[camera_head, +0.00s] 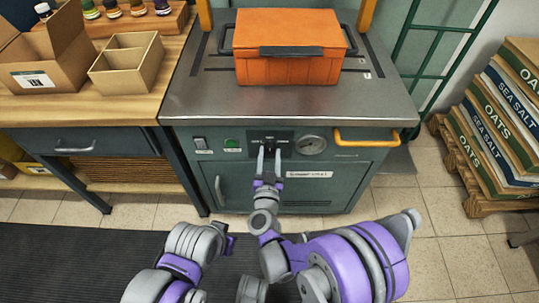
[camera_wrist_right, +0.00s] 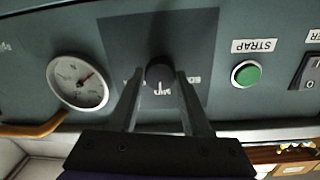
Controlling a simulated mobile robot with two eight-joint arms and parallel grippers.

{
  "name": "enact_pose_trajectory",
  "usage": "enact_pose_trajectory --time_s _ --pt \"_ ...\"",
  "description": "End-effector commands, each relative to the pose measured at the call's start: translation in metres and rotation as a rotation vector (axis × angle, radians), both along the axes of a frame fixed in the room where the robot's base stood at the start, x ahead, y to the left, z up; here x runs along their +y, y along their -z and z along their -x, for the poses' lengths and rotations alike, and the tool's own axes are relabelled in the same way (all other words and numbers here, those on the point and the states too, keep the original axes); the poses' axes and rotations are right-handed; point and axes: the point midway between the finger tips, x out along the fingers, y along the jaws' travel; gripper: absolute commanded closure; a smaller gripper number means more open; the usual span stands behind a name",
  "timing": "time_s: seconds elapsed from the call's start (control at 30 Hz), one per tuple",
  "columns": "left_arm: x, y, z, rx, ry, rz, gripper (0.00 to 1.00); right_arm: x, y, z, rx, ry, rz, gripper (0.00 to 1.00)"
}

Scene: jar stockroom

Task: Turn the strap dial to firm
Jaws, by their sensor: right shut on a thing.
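The strap dial (camera_wrist_right: 159,72) is a round black knob with a white pointer mark, on a dark plate in the machine's front panel. In the right wrist view the panel appears upside down, and the pointer is toward the bottom of the picture. The plate's lettering is partly hidden by my fingers. My right gripper (camera_head: 269,151) reaches the panel; its two fingers (camera_wrist_right: 160,77) are shut on the dial, one on each side. My left arm's end (camera_head: 230,243) is low in the head view, away from the panel; its fingers do not show clearly.
A green STRAP button (camera_wrist_right: 246,74) and a round gauge (camera_wrist_right: 77,82) flank the dial plate. A yellow handle (camera_head: 366,137) sticks out at the panel's right. An orange crate (camera_head: 285,70) stands on the steel top. Stacked sacks (camera_head: 505,120) stand at the right.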

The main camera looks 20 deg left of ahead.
Motion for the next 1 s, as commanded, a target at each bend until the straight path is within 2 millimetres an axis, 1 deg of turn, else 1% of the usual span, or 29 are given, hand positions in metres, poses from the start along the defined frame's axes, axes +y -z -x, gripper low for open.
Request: enact_pose_trajectory --time_s 0.03,0.1,0.13,0.37,0.57,0.77,1.0 --pt "0.0000 0.0000 0.0000 0.000 0.000 0.000 1.00 -0.0001 0.0000 0.0001 0.000 0.000 0.000 0.87" --pt "0.0000 0.0000 0.0000 0.000 0.000 0.000 1.00 -0.0001 0.0000 0.0001 0.000 0.000 0.000 1.00" --pt "0.0000 0.0000 0.0000 0.000 0.000 0.000 1.00 -0.0001 0.0000 0.0001 0.000 0.000 0.000 1.00" --pt "0.0000 -0.0002 0.0000 0.000 0.000 0.000 1.00 -0.0002 -0.0001 0.0002 0.005 0.000 -0.015 1.00" --pt "0.0000 -0.0013 0.0002 0.000 0.000 0.000 1.00 -0.0001 -0.0004 0.0002 0.024 0.000 -0.086 1.00" --pt "0.0000 -0.0030 0.0005 0.000 0.000 0.000 1.00 -0.0002 -0.0007 0.0003 0.066 0.000 -0.226 1.00" --pt "0.0000 -0.0042 0.0007 -0.001 0.000 0.000 1.00 -0.0004 -0.0009 0.0002 0.127 0.000 -0.443 1.00"
